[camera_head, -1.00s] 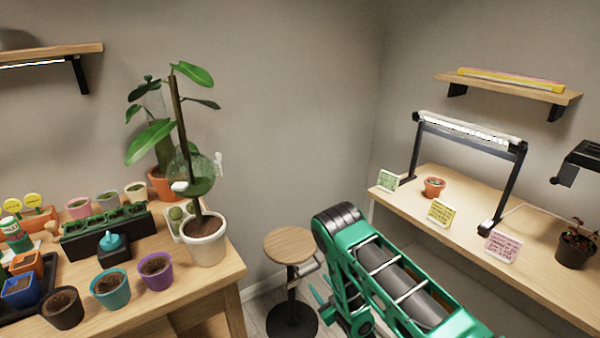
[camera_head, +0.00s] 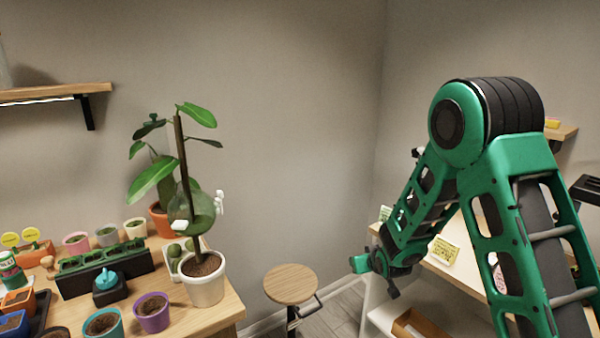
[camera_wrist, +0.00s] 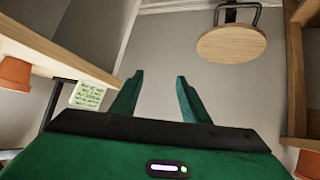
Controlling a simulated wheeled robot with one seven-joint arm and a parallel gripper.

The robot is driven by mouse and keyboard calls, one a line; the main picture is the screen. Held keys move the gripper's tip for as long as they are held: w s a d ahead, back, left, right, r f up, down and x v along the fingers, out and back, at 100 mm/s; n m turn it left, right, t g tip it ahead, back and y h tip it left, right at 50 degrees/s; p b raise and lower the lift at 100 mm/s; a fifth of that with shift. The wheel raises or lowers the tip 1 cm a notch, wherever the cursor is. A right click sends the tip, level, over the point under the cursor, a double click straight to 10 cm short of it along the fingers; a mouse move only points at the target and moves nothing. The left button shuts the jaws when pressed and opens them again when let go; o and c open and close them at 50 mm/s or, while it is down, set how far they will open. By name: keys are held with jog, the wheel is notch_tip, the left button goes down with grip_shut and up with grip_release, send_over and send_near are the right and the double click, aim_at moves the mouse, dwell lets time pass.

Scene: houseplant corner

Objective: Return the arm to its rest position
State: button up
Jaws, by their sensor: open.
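My green arm (camera_head: 465,160) is folded with its elbow high at the right of the head view. Its forearm slopes down to my gripper (camera_head: 358,264), which points left beside the right-hand bench. In the wrist view my gripper (camera_wrist: 158,78) shows two green fingers spread apart with nothing between them. Beyond the fingertips is bare wall and floor.
A round wooden stool (camera_head: 290,284) stands left of my gripper and also shows in the wrist view (camera_wrist: 231,44). The left table (camera_head: 222,306) holds several pots and a tall plant.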

jog(key=s+d+r+m+g, duration=0.1)
jog(key=s+d+r, duration=0.2)
jog(key=s+r, duration=0.3)
jog(key=s+d+r+m+g, duration=0.1)
jog(key=s+d+r+g, duration=0.15)
jog(key=s+r, duration=0.4)
jog(key=s+d+r+g+h, duration=0.1)
jog(key=s+d+r, duration=0.15)
jog(key=s, duration=0.75)
jog(key=s+d+r+g, duration=0.1)
jog(key=s+r, duration=0.3)
jog(key=s, duration=0.5)
jog(key=s+d+f+m+g, duration=0.1)
jog(key=s+d+m+g, duration=0.1)
jog(key=s+d, duration=0.4)
jog(key=s+d+f+m+g, duration=0.1)
jog(key=s+d+m+g, duration=0.2)
jog(key=s, duration=0.8)
jog(key=d+m, duration=0.2)
jog(key=shift+d+f, duration=0.25)
jog(key=shift+d, duration=0.1)
jog(key=shift+s, duration=0.1)
